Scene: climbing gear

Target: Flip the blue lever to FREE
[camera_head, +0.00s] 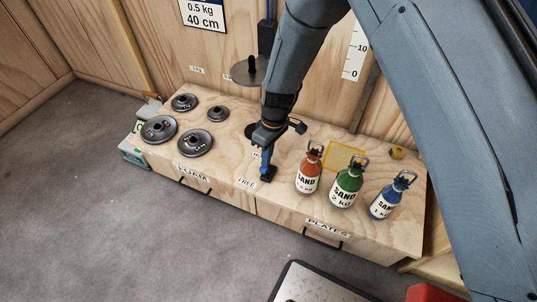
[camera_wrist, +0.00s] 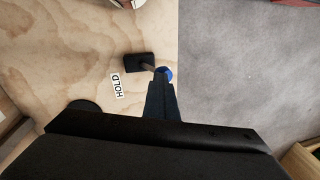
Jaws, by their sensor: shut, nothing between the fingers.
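The lever's black base (camera_wrist: 137,62) sits on the wooden bench top, and its stem runs to a round blue knob (camera_wrist: 166,72). In the wrist view the stem leans away from the HOLD label (camera_wrist: 117,86), towards the floor side. My gripper (camera_wrist: 163,84) is shut and empty, its dark blue fingertips right at the knob and partly covering it; I cannot tell if they touch. In the head view my gripper (camera_head: 266,172) points down at the lever, beside the FREE label (camera_head: 246,183) near the bench's front edge. The FREE label is not visible in the wrist view.
Orange (camera_head: 309,170), green (camera_head: 346,186) and blue (camera_head: 389,198) sand bottles stand to the right of my gripper. Several dark weight plates (camera_head: 196,142) lie to the left. A hanging disc (camera_head: 249,71) is behind. Open grey floor (camera_head: 120,235) lies in front.

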